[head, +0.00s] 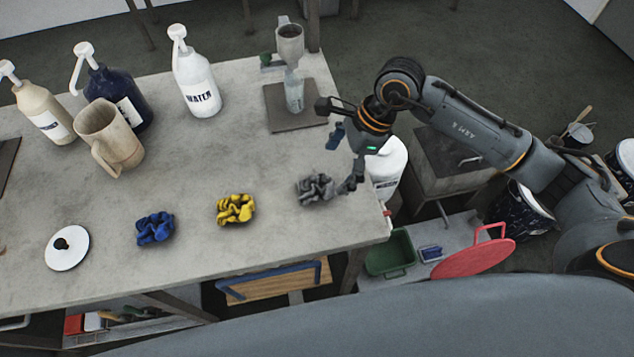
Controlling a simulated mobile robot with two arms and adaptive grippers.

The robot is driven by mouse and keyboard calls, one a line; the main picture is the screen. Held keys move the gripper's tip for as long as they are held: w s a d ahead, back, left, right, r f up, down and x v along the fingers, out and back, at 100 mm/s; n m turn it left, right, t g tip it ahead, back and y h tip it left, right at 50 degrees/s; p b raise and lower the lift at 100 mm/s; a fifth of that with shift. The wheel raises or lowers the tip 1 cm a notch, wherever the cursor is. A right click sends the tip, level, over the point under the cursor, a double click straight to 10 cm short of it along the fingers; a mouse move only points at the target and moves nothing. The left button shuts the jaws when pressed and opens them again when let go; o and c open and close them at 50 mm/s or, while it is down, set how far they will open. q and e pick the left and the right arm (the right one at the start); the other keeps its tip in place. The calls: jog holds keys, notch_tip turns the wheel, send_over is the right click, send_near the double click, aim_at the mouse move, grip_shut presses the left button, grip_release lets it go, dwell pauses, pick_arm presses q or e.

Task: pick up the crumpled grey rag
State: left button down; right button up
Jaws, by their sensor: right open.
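The crumpled grey rag (314,187) lies on the light grey table top (275,255), near its right end. My right gripper (344,161) is open and empty, just above and to the right of the rag. Its lower finger comes down beside the rag's right edge; I cannot tell whether it touches. The other finger is raised farther back, left of the wrist. A crumpled yellow rag (235,208) and a crumpled blue rag (155,228) lie to the left in a rough row. My left gripper is out of view.
A glass bottle with a funnel (290,45) stands on a dark mat (277,112) behind the gripper. A white WATER pump bottle (197,85), a beige jug (108,138) and other pump bottles stand back left. A white lid (67,247) lies front left. The table's front middle is clear.

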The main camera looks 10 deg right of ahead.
aim_at(320, 183)
jog(key=shift+x, duration=1.15)
jog(key=shift+w+a+f, duration=0.1)
jog(key=shift+w+f, duration=0.15)
jog(key=shift+a+f+p, duration=0.5)
jog(key=shift+f+p, duration=0.05)
jog(key=shift+p, duration=0.4)
jog(key=p+x, duration=0.1)
jog(key=x, duration=0.1)
jog(key=shift+w+a+f, duration=0.15)
jog(key=shift+a+f, duration=0.1)
jog(key=shift+f, duration=0.05)
jog(key=shift+a+f, duration=0.1)
jog(key=shift+f, duration=0.4)
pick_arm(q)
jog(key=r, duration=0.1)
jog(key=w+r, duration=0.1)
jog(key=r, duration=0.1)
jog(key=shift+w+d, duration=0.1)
pick_arm(e)
jog(key=c, duration=0.8)
